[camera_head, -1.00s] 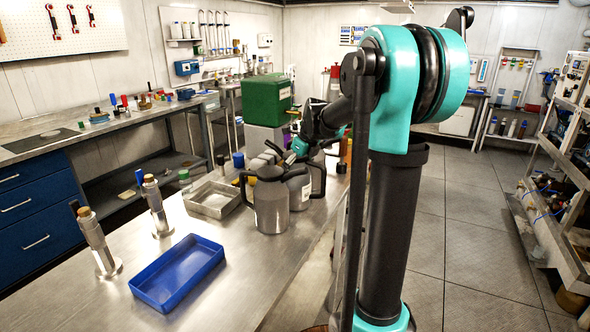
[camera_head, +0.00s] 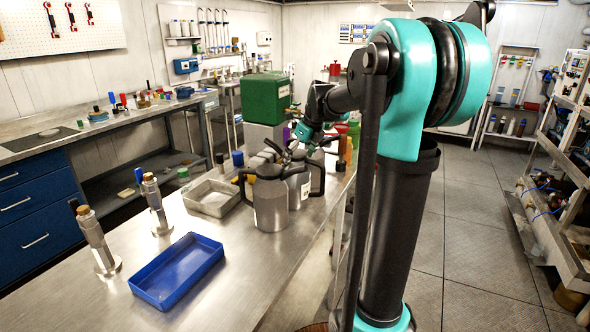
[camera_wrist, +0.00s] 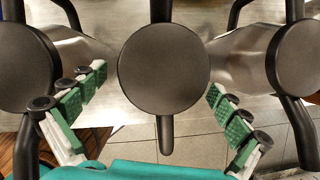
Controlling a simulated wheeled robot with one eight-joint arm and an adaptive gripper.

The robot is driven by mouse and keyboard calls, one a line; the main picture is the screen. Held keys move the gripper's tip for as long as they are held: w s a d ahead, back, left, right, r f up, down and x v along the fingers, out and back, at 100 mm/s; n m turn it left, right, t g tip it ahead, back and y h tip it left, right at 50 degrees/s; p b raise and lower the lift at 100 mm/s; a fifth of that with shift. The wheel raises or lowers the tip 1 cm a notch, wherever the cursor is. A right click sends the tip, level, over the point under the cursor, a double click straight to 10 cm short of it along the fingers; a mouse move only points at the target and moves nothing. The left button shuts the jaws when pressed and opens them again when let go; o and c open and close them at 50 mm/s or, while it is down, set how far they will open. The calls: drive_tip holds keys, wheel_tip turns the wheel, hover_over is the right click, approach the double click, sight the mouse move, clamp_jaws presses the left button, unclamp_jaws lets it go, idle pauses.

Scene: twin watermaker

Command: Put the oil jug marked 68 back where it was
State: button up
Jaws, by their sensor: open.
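Steel oil jugs with black lids and handles stand close together on the steel bench. The front jug (camera_head: 270,208) and a second jug (camera_head: 302,188) behind it to the right show clearly in the head view; others behind are partly hidden. The number 68 is not readable on any of them. My gripper (camera_head: 293,148) is over the jugs' tops. In the wrist view its green-padded fingers (camera_wrist: 157,88) are spread wide, with a round black lid (camera_wrist: 163,62) between them. A left lid (camera_wrist: 25,68) and a right lid (camera_wrist: 298,58) lie outside the fingers.
A blue tray (camera_head: 178,302) lies at the bench front, with a metal tray (camera_head: 188,196) left of the jugs. Two metal posts (camera_head: 97,240) (camera_head: 155,204) stand at left. A green box (camera_head: 266,98) is behind.

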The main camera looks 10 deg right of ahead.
drive_tip(key=v, duration=0.7)
drive_tip(key=shift+r, duration=0.1)
drive_tip(key=shift+s, duration=0.15)
